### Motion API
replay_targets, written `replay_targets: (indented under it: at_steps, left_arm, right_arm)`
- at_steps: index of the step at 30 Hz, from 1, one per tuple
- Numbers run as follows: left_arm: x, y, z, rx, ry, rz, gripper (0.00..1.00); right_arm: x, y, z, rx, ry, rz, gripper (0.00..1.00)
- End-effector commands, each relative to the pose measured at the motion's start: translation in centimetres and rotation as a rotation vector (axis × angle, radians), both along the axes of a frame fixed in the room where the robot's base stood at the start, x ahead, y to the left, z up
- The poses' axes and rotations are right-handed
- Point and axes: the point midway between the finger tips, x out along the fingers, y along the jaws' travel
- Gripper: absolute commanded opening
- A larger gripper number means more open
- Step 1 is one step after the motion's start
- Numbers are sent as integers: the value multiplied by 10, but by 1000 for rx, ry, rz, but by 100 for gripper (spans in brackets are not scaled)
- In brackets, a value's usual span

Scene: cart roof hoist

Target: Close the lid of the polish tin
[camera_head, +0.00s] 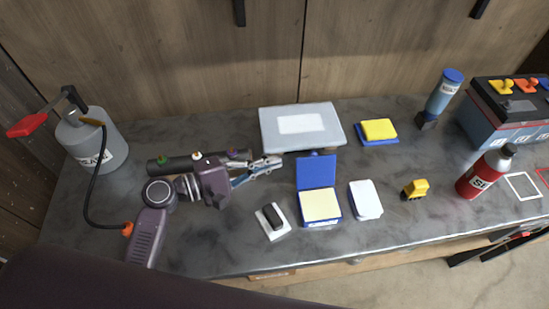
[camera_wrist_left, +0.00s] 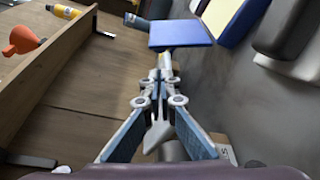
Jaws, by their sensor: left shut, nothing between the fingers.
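The polish tin (camera_head: 320,207) is a square blue box with a pale yellow top face, near the front middle of the bench. Its blue lid (camera_head: 316,172) stands up, open, along the tin's back edge. My left gripper (camera_head: 276,162) is shut and empty, with its tips just left of the raised lid and pointing toward it. In the left wrist view the shut fingertips (camera_wrist_left: 163,62) lie just below the blue lid (camera_wrist_left: 181,34) in the picture; I cannot tell whether they touch it. The pale yellow tin (camera_wrist_left: 222,14) shows partly beside the lid. My right gripper is not in view.
A black block on a white pad (camera_head: 283,232) lies left of the tin, a white pad (camera_head: 366,200) right of it. A grey box (camera_head: 335,138) stands behind.

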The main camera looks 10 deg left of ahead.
Motion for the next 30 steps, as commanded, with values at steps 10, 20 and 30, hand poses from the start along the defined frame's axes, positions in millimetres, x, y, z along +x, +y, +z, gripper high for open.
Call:
replay_targets:
  at_steps: [10, 20, 30]
  left_arm:
    - [36, -50, -6, -3, 0, 0, 0]
    - [44, -62, -10, 1, 1, 0, 0]
    - [44, -64, -10, 4, -8, 0, 0]
  right_arm:
    - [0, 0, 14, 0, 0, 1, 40]
    - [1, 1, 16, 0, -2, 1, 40]
    - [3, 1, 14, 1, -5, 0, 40]
